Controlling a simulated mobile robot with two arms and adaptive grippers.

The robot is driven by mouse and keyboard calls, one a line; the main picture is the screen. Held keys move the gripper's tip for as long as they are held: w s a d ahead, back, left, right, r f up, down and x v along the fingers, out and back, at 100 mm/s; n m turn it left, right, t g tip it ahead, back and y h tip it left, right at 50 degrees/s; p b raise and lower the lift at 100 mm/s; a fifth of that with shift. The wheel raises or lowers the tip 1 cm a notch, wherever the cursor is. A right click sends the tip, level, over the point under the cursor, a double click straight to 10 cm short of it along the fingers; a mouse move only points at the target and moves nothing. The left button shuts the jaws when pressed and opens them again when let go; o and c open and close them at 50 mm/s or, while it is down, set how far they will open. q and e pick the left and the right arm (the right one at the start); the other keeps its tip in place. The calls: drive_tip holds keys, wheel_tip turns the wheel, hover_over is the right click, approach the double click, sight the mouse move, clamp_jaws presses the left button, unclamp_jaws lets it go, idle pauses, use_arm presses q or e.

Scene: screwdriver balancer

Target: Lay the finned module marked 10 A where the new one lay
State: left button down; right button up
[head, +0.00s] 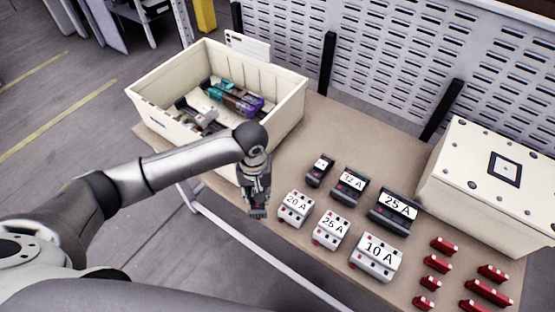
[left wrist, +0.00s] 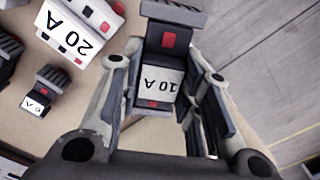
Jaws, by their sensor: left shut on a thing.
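My left gripper (head: 258,208) is shut on a dark finned module (left wrist: 165,80) with red parts and a white label that appears to read 10 A, upside down in the left wrist view. It holds the module at the table's front edge, left of the white 20 A module (head: 296,207). In the head view the held module is small and mostly hidden by the gripper. Whether it touches the table, I cannot tell. My right gripper is in neither view.
Finned modules marked 32 A (head: 349,185) and 25 A (head: 395,209) and a small one (head: 320,170) stand behind white modules marked 25 A (head: 330,230) and 10 A (head: 376,256). A cream bin (head: 285,110) holds mixed parts. Several red pieces (head: 487,292) and a cream box (head: 490,185) are right.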

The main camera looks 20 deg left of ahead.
use_arm(q)
drive_tip(key=shift+n, duration=0.9)
drive_tip(key=w+p, duration=0.1)
drive_tip(key=w, duration=0.1)
drive_tip(key=w+r, duration=0.1)
drive_tip(key=w, duration=0.1)
drive_tip(key=w+r+p, duration=0.1)
drive_tip(key=w, duration=0.1)
drive_tip(key=shift+d+p, duration=0.3)
drive_tip(key=shift+d, duration=0.05)
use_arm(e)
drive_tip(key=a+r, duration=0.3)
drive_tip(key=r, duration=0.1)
use_arm(q)
drive_tip(key=f+b, duration=0.2)
drive_tip(key=b, duration=0.1)
drive_tip(key=f+b, duration=0.3)
drive_tip(key=shift+w+d+f, duration=0.2)
drive_tip(key=shift+f, duration=0.15)
wheel_tip(320, 180, down, 2)
drive_tip(key=shift+f, duration=0.1)
drive_tip(key=shift+f+b, duration=0.2)
drive_tip(key=shift+b, duration=0.1)
drive_tip(key=shift+f, duration=0.15)
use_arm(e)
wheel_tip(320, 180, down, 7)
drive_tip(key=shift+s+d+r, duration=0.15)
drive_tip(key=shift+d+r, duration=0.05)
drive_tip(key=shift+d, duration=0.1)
